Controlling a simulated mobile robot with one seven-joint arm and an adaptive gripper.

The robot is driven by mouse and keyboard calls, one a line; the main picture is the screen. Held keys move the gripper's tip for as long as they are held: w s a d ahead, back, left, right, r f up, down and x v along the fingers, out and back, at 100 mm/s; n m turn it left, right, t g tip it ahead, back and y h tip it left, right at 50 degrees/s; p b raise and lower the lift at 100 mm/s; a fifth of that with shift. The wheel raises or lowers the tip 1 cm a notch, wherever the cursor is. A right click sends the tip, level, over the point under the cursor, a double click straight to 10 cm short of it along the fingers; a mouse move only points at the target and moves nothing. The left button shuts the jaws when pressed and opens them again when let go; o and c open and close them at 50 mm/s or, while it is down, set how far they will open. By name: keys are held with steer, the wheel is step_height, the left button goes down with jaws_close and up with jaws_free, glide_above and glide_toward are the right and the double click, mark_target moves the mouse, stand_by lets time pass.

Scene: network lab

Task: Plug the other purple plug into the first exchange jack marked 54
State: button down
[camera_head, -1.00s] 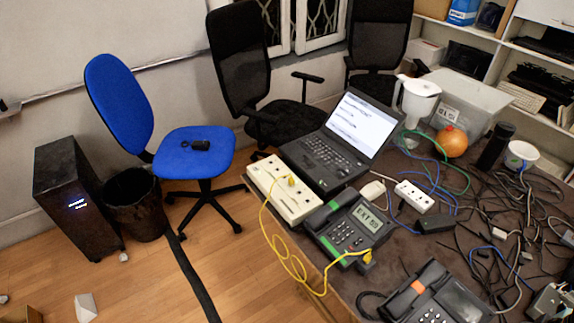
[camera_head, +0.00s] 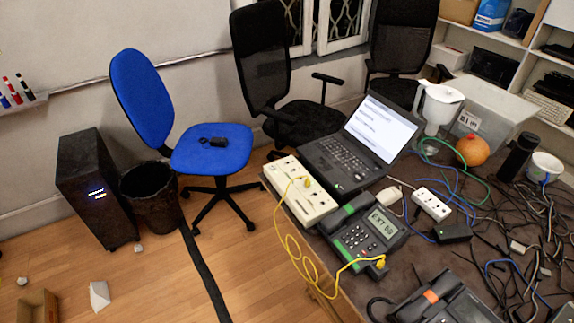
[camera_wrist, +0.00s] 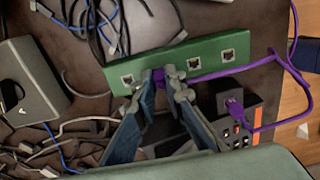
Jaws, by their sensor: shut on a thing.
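In the wrist view my gripper (camera_wrist: 165,76) is shut on a purple plug (camera_wrist: 158,77) at the face of a green jack strip (camera_wrist: 178,62). The plug covers the spot between the far-left jack (camera_wrist: 127,79) and the jack to its right (camera_wrist: 194,63); I cannot tell whether it is seated. Another jack (camera_wrist: 228,55) is empty. No number is readable on the strip. A purple cable (camera_wrist: 262,61) runs right and loops to another purple plug (camera_wrist: 235,107) on a dark device with orange marks (camera_wrist: 243,133). The head view does not show my gripper.
In the head view, a beige box (camera_head: 299,197) has a yellow cable to a desk phone (camera_head: 366,237) displaying EXT. A laptop (camera_head: 364,150), a white power strip (camera_head: 431,204) and tangled cables crowd the table. The wrist view shows a grey box (camera_wrist: 28,82) and loose cables left.

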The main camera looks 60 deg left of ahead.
steer(key=shift+r+p, duration=1.4)
steer(key=shift+r, duration=0.55)
